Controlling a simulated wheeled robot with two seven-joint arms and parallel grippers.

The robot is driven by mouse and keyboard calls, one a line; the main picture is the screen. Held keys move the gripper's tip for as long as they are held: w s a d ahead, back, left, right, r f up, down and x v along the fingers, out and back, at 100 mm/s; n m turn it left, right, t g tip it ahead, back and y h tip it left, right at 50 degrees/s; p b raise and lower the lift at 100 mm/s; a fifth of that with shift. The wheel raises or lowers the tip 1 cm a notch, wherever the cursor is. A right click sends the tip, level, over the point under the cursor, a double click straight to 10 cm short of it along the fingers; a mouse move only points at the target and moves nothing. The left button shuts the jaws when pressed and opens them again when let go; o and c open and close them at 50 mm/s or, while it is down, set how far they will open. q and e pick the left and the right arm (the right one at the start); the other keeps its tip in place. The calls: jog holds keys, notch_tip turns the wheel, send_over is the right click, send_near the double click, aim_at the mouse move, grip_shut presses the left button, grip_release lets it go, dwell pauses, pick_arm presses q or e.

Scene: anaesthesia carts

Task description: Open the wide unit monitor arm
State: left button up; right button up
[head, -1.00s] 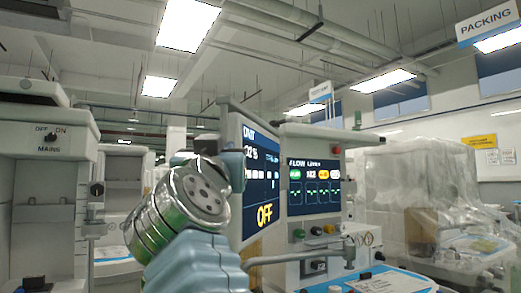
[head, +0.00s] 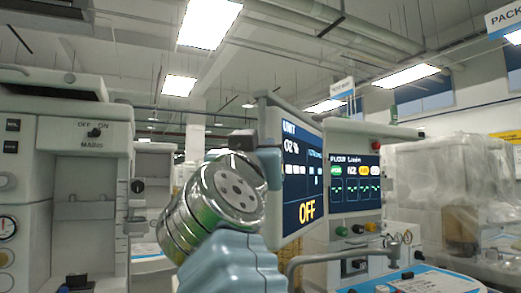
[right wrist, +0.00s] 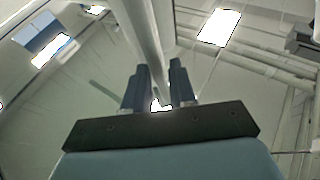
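A tilted monitor (head: 303,180) with a dark blue screen and a yellow "OFF" stands in the centre of the head view. It is angled to the right, beside a screen marked "FLOW" (head: 355,182). My right gripper (head: 269,160) is at the monitor's left edge, partly hidden behind my metallic wrist joint. In the right wrist view, the two blue-grey fingers (right wrist: 160,85) stand apart, with a pale edge (right wrist: 143,35) filling the gap between them. They look shut on that edge, though contact is hard to see. My left gripper is not in view.
A cart (head: 70,165) marked "MAINS" stands at the left. A curved grey rail (head: 335,256) and a blue-white worktop (head: 420,280) lie below the monitor. Plastic-wrapped goods (head: 455,190) stand at the right. Some floor space behind is hidden.

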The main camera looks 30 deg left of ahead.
jog(key=shift+d, duration=0.1)
pick_arm(q)
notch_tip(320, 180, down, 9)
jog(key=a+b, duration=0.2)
jog(key=b, duration=0.7)
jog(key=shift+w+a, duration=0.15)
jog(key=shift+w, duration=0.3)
pick_arm(e)
jog(key=v, duration=1.2)
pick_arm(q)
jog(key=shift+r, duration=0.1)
